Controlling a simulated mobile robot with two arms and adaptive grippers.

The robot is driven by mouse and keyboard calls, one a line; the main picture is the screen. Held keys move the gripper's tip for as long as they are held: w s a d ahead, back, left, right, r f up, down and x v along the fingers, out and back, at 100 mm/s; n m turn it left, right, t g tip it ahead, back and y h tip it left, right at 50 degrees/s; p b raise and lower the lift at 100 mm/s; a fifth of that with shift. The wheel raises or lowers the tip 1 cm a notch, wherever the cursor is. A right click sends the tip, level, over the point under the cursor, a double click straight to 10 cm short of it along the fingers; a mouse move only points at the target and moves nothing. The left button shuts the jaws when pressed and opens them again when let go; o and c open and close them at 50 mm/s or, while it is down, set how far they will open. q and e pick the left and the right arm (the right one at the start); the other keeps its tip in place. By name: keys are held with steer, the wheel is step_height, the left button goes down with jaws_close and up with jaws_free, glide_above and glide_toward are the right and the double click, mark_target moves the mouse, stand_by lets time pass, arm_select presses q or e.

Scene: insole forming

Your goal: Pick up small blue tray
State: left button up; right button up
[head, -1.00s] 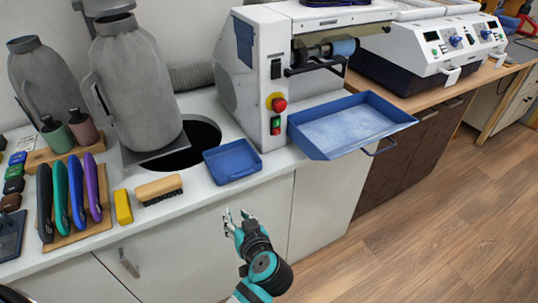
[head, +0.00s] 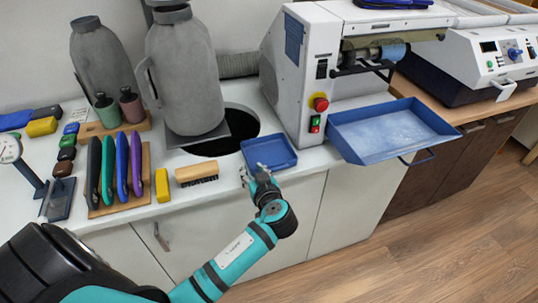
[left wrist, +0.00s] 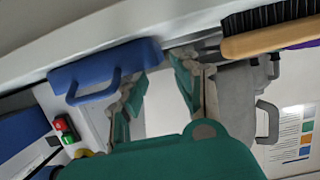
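The small blue tray (head: 269,152) lies flat on the white counter near its front edge, between the brush and the machine. It also shows in the left wrist view (left wrist: 98,68), with a handle on its side. My left gripper (head: 257,175) is at the tray's front left edge. In the left wrist view its two fingers (left wrist: 158,88) are apart, with nothing seen held between them. The tray's end is close beside the fingertips; I cannot tell if they touch. My right gripper is not in view.
A wooden brush (head: 197,174) lies just left of the tray. A grey canister (head: 185,75) stands behind by a round black hole. A white machine (head: 300,75) with a larger blue tray (head: 395,130) is to the right. Coloured insole pieces (head: 122,165) stand further left.

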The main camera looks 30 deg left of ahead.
mark_target(248, 162)
arm_select(q)
steer(key=p+x, duration=0.1)
steer(key=x, duration=0.4)
steer(key=shift+w+a+f, duration=0.1)
steer(key=shift+w+a, duration=0.05)
steer(key=shift+a, duration=0.1)
steer(key=shift+d, duration=0.1)
steer(key=shift+c, duration=0.4)
jaws_close()
